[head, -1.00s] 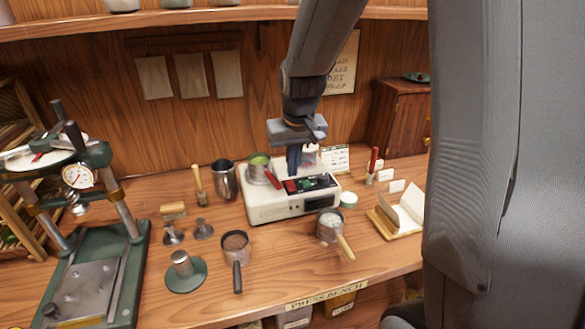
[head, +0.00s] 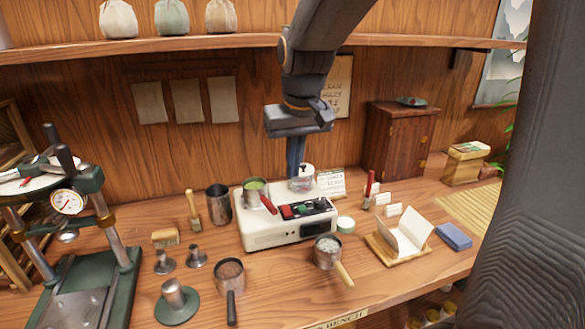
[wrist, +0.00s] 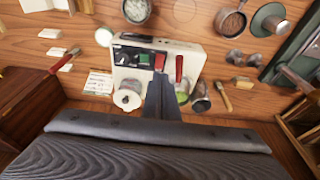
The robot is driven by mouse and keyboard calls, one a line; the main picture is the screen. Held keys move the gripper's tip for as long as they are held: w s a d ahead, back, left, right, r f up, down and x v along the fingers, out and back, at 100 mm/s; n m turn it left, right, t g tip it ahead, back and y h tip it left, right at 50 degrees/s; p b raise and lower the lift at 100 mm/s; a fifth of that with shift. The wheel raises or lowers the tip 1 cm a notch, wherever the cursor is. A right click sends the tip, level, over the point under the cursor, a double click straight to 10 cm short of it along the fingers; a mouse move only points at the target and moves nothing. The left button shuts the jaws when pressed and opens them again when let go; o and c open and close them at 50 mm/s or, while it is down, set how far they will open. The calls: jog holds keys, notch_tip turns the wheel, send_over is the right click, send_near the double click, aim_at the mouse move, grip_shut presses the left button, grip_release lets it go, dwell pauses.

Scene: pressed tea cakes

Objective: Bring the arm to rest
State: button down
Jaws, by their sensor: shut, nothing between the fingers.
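My gripper (head: 295,160) is shut and empty. In the head view it points down over the back of the white machine (head: 268,235), between a cup with green contents (head: 254,188) and a small lidded glass jar (head: 301,178). In the wrist view my shut fingers (wrist: 160,95) stand in front of the same machine (wrist: 130,72), which has a red lever, knobs and a green button. The fingers partly hide the green cup there. I cannot tell the exact gap between the fingertips and the machine.
A green press (head: 85,255) stands at the left. Pans, a brush (head: 193,208) and metal stampers (head: 173,300) crowd the bench. A wooden cabinet (head: 395,140) stands behind; a shelf (head: 200,45) runs above.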

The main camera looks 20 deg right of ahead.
jog(key=s+a+f+g, duration=0.1)
jog(key=s+f+g, duration=0.1)
jog(key=s+f, duration=1.25)
jog(key=t+b, duration=0.3)
jog(key=b, duration=0.2)
send_near(285, 206)
jog(key=p+x, duration=0.2)
jog(key=x, duration=0.4)
jog(key=shift+f, duration=0.1)
jog(key=shift+p, duration=0.3)
